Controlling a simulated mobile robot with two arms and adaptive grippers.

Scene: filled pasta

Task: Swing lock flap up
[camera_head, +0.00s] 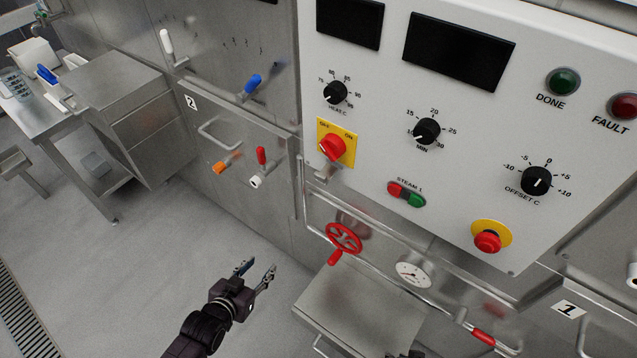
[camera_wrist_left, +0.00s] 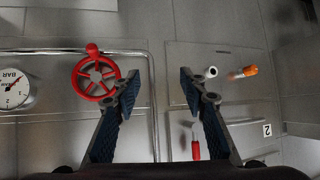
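The yellow OFF/ON plate (camera_head: 345,137) with its red rotary switch (camera_head: 333,147) is on the white control panel. A small metal piece (camera_head: 325,171) sticks out just below the plate; it may be the lock flap, but it is too small to be sure. My left gripper (camera_head: 257,273) is open and empty, low in front of the steel wall, below and left of the switch and apart from it. Its spread fingers also show in the left wrist view (camera_wrist_left: 158,92).
A red valve wheel (camera_head: 343,238) and a gauge (camera_head: 412,273) sit below the panel, with a steel box (camera_head: 360,310) under them. Door 2 (camera_head: 215,155) carries red, white and orange handles. The floor (camera_head: 120,270) at left is clear.

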